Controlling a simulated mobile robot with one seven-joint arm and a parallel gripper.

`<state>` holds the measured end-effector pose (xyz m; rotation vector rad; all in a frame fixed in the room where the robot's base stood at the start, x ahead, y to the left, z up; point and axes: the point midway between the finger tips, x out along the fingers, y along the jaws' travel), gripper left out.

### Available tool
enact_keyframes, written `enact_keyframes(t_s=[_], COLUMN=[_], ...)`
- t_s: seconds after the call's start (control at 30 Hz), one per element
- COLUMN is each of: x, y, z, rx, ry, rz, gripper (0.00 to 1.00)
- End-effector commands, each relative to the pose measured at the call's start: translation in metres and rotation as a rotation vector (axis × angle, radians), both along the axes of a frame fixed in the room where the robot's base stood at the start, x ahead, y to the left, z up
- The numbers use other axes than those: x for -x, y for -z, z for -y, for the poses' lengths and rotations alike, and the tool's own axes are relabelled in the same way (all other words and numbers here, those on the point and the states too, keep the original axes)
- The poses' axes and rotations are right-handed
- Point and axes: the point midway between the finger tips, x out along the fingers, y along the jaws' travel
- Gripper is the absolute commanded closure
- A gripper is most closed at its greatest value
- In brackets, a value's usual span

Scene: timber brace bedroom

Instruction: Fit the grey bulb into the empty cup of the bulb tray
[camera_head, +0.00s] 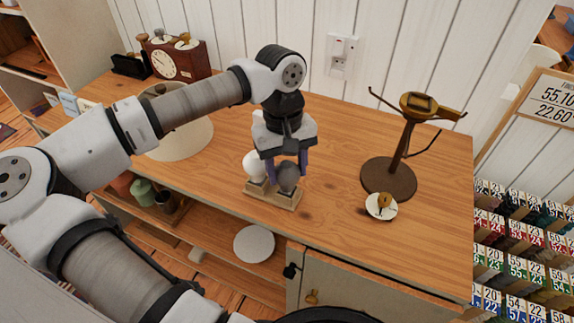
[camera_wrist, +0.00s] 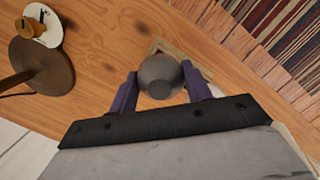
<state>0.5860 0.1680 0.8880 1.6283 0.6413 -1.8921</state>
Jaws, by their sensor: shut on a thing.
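My gripper (camera_head: 286,170) is shut on the grey bulb (camera_head: 289,177), with a purple finger on each side of it. The bulb also shows between the fingers in the wrist view (camera_wrist: 160,76). The pale wooden bulb tray (camera_head: 272,200) lies near the table's front edge. A white bulb (camera_head: 254,164) stands at the tray's left end. The grey bulb is upright at the tray's right end; the cup under it is hidden, and I cannot tell whether the bulb is seated or just above. In the wrist view, part of the tray (camera_wrist: 186,52) shows behind the bulb.
A brown stand (camera_head: 389,178) is to the right, with a white disc (camera_head: 381,207) bearing a brass knob before it. A round pale plate or base (camera_head: 180,140) lies left, under my arm. A clock (camera_head: 178,62) stands at the back left. The table's middle right is clear.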

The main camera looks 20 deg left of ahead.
Motion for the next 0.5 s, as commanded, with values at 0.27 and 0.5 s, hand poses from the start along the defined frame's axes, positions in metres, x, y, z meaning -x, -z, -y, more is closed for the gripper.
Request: enact_keyframes(t_s=[0.27,0.5], x=[-0.0001,-0.0002], y=[0.0028,0.0026], z=[-0.0001,-0.0001], rx=[0.000,0.000], ry=[-0.001,-0.001], rz=[0.000,0.000], gripper=[0.46,0.30])
